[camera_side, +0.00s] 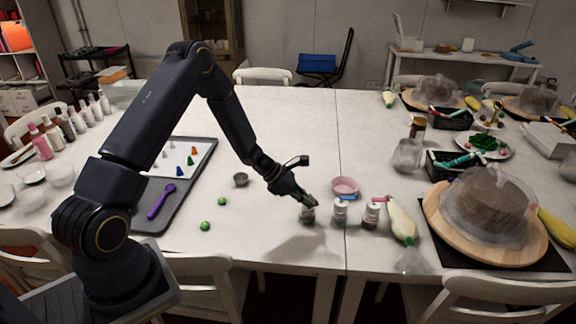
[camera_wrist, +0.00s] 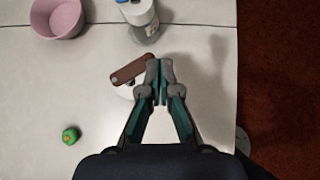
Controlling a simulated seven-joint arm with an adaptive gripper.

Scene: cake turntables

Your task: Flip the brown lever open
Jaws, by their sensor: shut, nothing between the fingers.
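The brown lever (camera_wrist: 128,71) shows in the wrist view as a flat bar lying across the top of a small jar with a white rim (camera_wrist: 124,91). In the side view this jar (camera_side: 307,216) stands at the table's front half, and its top is hidden by my gripper (camera_side: 310,203). In the wrist view my gripper (camera_wrist: 159,76) is shut and empty. Its fingertips are at the lever's right end; I cannot tell whether they touch it. Part of the jar is hidden behind the fingers.
Two similar jars (camera_side: 340,212) (camera_side: 371,216) stand to the right, with a pink bowl (camera_side: 345,186) behind. A piping bag (camera_side: 402,222) and a cake turntable (camera_side: 459,229) lie further right. Green balls (camera_side: 205,226) and a grey tray (camera_side: 187,197) are left. Table in front is clear.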

